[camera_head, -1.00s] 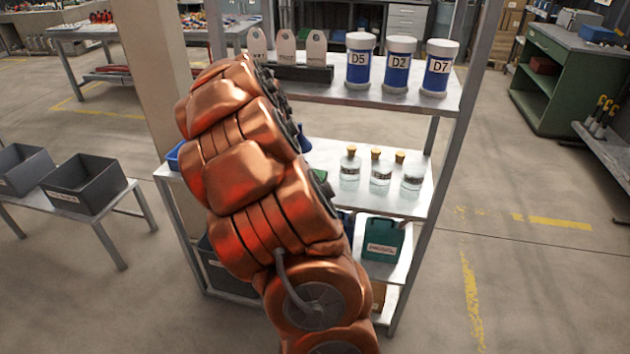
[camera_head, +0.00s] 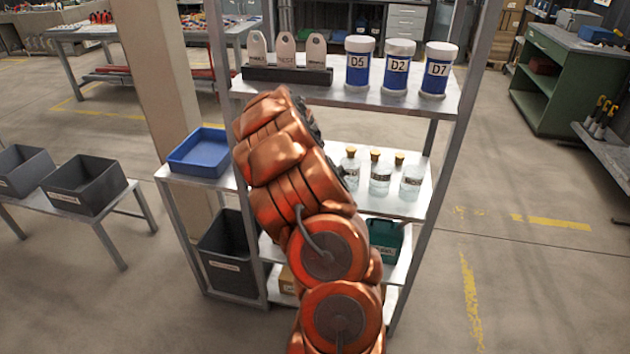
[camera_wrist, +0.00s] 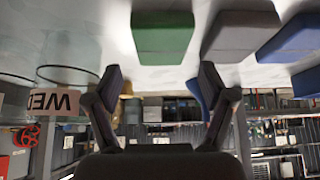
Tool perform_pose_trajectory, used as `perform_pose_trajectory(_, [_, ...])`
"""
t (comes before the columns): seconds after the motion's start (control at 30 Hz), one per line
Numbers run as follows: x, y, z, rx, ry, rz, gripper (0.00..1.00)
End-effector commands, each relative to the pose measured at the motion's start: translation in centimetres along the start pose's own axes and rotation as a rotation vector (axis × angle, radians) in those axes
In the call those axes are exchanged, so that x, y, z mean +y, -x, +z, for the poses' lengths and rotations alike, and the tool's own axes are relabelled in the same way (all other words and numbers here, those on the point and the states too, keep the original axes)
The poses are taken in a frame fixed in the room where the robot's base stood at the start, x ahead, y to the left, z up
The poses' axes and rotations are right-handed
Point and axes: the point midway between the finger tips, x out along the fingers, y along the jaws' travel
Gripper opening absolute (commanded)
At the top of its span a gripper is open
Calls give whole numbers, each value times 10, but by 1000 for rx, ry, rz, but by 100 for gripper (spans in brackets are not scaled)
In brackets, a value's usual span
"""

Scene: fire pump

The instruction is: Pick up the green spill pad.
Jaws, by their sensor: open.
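In the wrist view the green spill pad (camera_wrist: 163,37) is a green block at the top middle, on a pale shelf surface that appears inverted. My gripper (camera_wrist: 161,78) is open, its two dark fingers apart with nothing between them. The pad shows beyond the fingertips, roughly in line with the gap and apart from them. In the head view my copper arm reaches into the middle level of the metal shelf (camera_head: 405,200); the arm hides the gripper and the pad there.
A grey block (camera_wrist: 240,35) and a blue block (camera_wrist: 292,38) lie beside the pad. Clear glass vessels (camera_wrist: 70,45) stand on its other side; corked bottles (camera_head: 380,177) show in the head view. A blue tray (camera_head: 200,152) and the upper shelf board (camera_head: 300,93) are near my arm.

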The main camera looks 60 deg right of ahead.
Motion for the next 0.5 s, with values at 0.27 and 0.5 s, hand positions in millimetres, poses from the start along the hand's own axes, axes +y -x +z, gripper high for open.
perform_pose_trajectory(0.27, [0,-28,2,-1,-1,3,82])
perform_pose_trajectory(0.5, [-2,-43,3,-1,0,-1,82])
